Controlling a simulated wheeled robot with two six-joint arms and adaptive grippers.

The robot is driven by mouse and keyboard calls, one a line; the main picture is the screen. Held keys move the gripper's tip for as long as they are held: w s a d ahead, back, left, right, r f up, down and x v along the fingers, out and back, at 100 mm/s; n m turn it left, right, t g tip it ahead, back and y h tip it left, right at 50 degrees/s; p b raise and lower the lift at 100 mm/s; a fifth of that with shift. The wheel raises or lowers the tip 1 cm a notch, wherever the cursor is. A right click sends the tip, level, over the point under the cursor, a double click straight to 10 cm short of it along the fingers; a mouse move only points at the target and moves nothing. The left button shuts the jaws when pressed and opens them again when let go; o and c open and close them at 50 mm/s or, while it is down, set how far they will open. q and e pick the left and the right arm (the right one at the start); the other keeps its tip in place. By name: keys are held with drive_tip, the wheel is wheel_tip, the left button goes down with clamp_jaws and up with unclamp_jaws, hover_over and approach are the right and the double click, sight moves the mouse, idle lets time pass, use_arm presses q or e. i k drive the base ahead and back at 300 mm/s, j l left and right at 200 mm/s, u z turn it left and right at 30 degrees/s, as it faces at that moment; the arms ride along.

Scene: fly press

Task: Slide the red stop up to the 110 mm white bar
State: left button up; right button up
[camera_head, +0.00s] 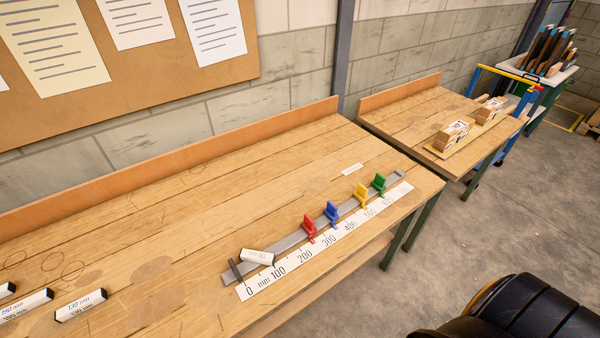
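The red stop (309,228) stands upright on a grey rail (288,243) along the front of the long bench. A short white bar (258,257) with dark end edges lies at the rail's left end, close to a dark end stop (236,269). Its printed label is too small to read surely. A clear stretch of rail separates the bar's right end from the red stop. A white scale (319,247) marked in mm runs along the rail's front side. Neither of my grippers is in view.
Blue (331,213), yellow (361,194) and green (378,184) stops stand further right on the rail. Several white bars, one marked 130 mm (81,305), lie at the bench's left front. A second bench (408,115) with wooden blocks stands behind right.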

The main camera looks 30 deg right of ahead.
sight(309, 224)
drive_tip(key=z, duration=0.9)
